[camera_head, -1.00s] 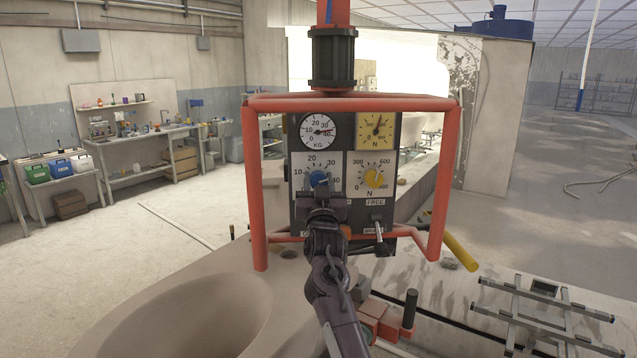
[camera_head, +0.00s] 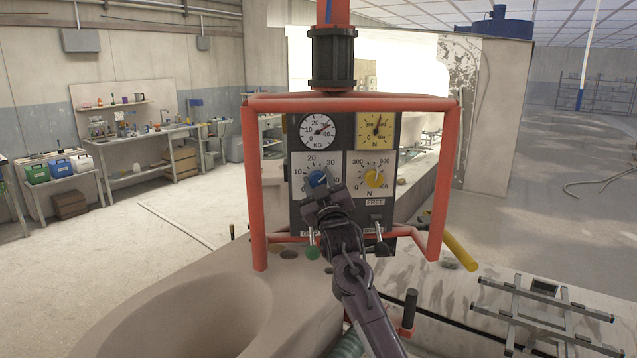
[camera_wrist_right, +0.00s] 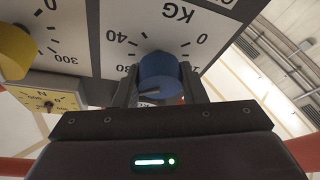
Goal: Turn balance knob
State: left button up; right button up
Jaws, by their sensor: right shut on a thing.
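The control panel (camera_head: 345,205) is a dark box with white and yellow faces inside a red tube frame. A blue knob (camera_head: 317,179) sits on the white KG dial at its left. My right gripper (camera_head: 320,190) is shut on this knob. In the right wrist view, the blue knob (camera_wrist_right: 160,74) is between the two dark fingers, with a dark pointer mark on it. A yellow knob (camera_head: 375,179) sits on the N dial to the right. My left gripper is not in view.
The red frame (camera_head: 252,190) surrounds the panel. Above the knobs are a KG gauge (camera_head: 317,131) and a yellow N gauge (camera_head: 376,131). Below hang a green-tipped lever (camera_head: 312,252) and a dark lever (camera_head: 380,248). A large pale basin (camera_head: 180,325) lies at lower left.

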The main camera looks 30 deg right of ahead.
jog(key=shift+n, duration=0.6)
jog(key=o, duration=1)
jog(key=shift+s+a+f+b, duration=0.15)
jog(key=shift+s+f+b, duration=0.2)
jog(key=shift+s, duration=0.1)
jog(key=b+v, duration=0.1)
jog(key=v, duration=0.1)
jog(key=b+v, duration=0.1)
jog(key=v, duration=0.1)
jog(key=b+v, duration=0.1)
jog(key=v, duration=0.1)
jog(key=shift+s+a+r, duration=0.1)
jog(key=shift+s+r, duration=0.05)
jog(key=shift+s, duration=0.3)
